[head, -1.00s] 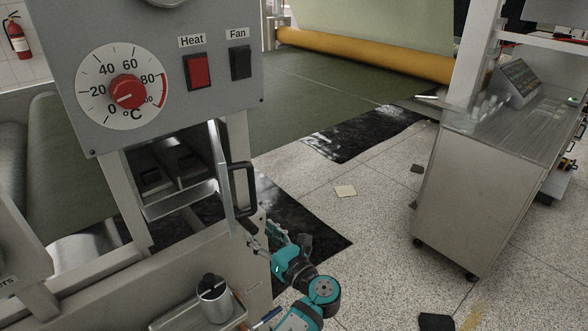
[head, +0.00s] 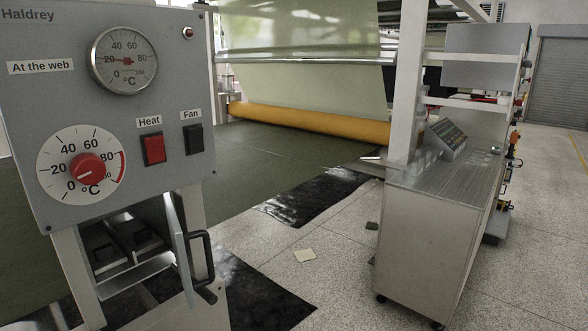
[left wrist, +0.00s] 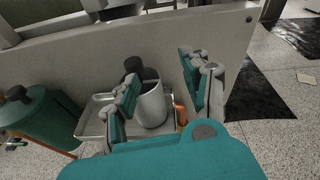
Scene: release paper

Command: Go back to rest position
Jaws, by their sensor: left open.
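My left gripper (left wrist: 160,95) shows in the left wrist view. Its two teal and grey fingers stand apart with nothing held between them. Beyond the fingers, a metal cup (left wrist: 151,104) with a dark object in its top sits on a small metal tray (left wrist: 90,126) against the machine's side panel. I cannot tell whether a finger touches the cup. In the head view neither gripper shows. The control panel (head: 110,170) there has a round gauge, a red temperature knob (head: 87,168), a red Heat switch (head: 153,150) and a black Fan switch (head: 194,139).
A hinged flap with a black handle (head: 205,256) sticks out below the panel. A metal cabinet (head: 425,235) stands at the right.

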